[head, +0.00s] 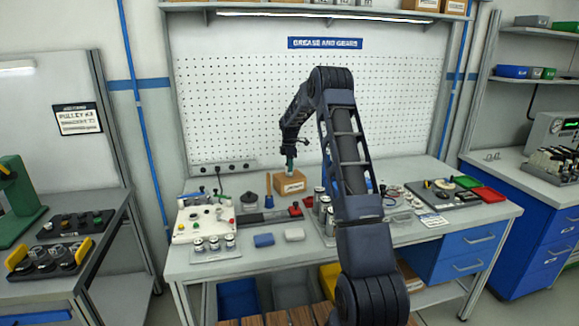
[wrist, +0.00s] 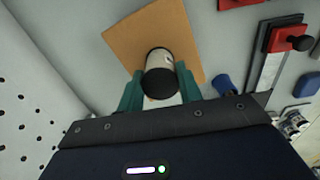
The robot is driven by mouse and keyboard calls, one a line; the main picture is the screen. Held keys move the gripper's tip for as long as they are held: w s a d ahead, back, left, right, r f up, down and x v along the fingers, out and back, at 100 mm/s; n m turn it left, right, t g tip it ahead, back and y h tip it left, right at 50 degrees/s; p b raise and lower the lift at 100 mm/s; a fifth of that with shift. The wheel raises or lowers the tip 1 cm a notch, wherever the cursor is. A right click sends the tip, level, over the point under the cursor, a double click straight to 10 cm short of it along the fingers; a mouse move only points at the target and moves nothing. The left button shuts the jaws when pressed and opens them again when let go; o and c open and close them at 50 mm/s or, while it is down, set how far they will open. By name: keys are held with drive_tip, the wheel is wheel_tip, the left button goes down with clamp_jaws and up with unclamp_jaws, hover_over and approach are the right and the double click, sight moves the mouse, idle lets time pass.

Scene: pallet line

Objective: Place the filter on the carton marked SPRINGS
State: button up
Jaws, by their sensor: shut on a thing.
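My gripper (head: 290,162) is over the brown carton (head: 289,187) at the back of the workbench. The carton has a white label whose text is too small to read surely. In the wrist view, the teal fingers of my gripper (wrist: 159,78) are shut on the filter (wrist: 158,60), a pale cylinder with a black end towards the camera. The carton (wrist: 128,32) lies behind the filter in that view. The filter's far end is hidden, so I cannot tell whether it touches the carton. In the head view the filter is too small to make out clearly.
The pegboard (head: 230,110) rises behind.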

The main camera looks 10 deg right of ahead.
drive_tip(key=o, duration=1)
drive_tip(key=shift+f, duration=0.1)
drive_tip(key=shift+c, duration=0.2)
wheel_tip(320, 180, up, 12)
drive_tip(key=s+a+r+m+t, duration=0.1)
drive_tip(key=s+r+m, duration=0.2)
drive_tip(key=s+r, duration=0.45)
drive_tip(key=s+r+m, duration=0.3)
drive_tip(key=s+r, duration=0.1)
drive_tip(key=s, duration=0.7)
drive_tip(key=s+a+r+m+t, duration=0.1)
drive_tip(key=s+r+m, duration=0.1)
drive_tip(key=s+r, duration=0.55)
drive_tip(key=s+f+m+t, duration=0.1)
drive_tip(key=s+f+m, duration=0.1)
drive_tip(key=s, duration=0.9)
drive_tip(key=s+f+m, duration=0.3)
drive_tip(key=s+m, duration=0.1)
drive_tip(key=s, duration=0.7)
drive_tip(key=s+f+m+t, duration=0.1)
drive_tip(key=s+f+m, duration=0.2)
drive_tip(key=s, duration=0.7)
drive_tip(key=shift+s+d+f+m+t, duration=0.2)
drive_tip(key=shift+s+d+m+t, duration=0.1)
drive_tip(key=shift+s+d+m, duration=0.15)
